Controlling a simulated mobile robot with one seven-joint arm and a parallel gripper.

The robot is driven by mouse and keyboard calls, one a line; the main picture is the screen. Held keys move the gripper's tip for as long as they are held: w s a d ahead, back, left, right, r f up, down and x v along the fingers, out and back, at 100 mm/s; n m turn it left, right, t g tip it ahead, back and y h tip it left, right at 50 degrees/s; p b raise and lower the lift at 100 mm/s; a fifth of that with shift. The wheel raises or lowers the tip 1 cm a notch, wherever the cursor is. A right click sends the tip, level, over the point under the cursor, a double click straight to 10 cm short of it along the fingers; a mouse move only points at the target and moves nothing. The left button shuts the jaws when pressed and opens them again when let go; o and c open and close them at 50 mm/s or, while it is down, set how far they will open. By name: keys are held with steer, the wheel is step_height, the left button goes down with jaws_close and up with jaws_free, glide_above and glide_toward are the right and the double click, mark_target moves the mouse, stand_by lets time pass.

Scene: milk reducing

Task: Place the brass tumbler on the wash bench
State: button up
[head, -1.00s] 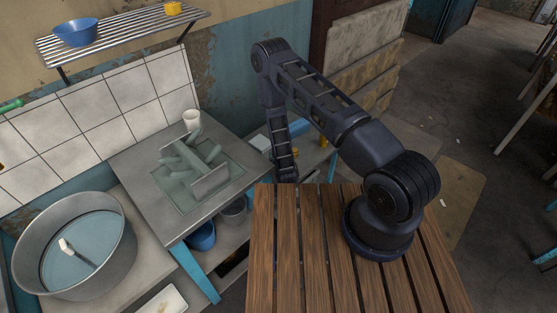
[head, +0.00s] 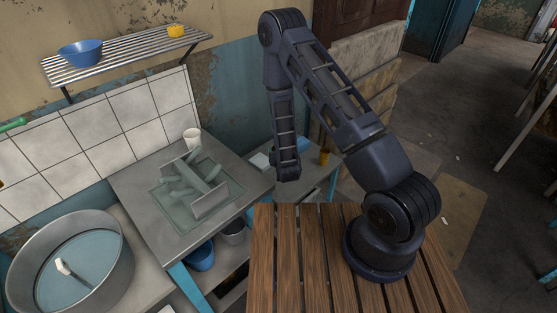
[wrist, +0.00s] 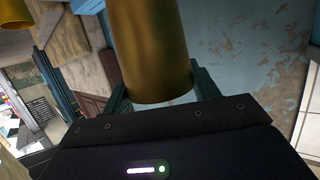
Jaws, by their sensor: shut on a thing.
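The brass tumbler (wrist: 152,50) fills the upper middle of the wrist view, its shiny curved side close to the camera. My gripper (wrist: 160,88) is shut on it, with a dark finger on each side. In the head view my arm's forearm hangs down near the side table; I cannot make out the fingers or the held tumbler there. The wash bench, which I take to be the grey metal bench (head: 237,166), stands left of my arm. It has a sunken basin holding grey-green pieces.
A white cup (head: 192,138) stands at the bench's back edge. A large metal tub (head: 113,262) is at lower left. A wall shelf (head: 125,57) holds a blue bowl (head: 80,54). An orange-brown cup (head: 323,158) is on the side table (head: 318,176). Bare bench top shows around the basin.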

steer(key=shift+r, duration=2.3)
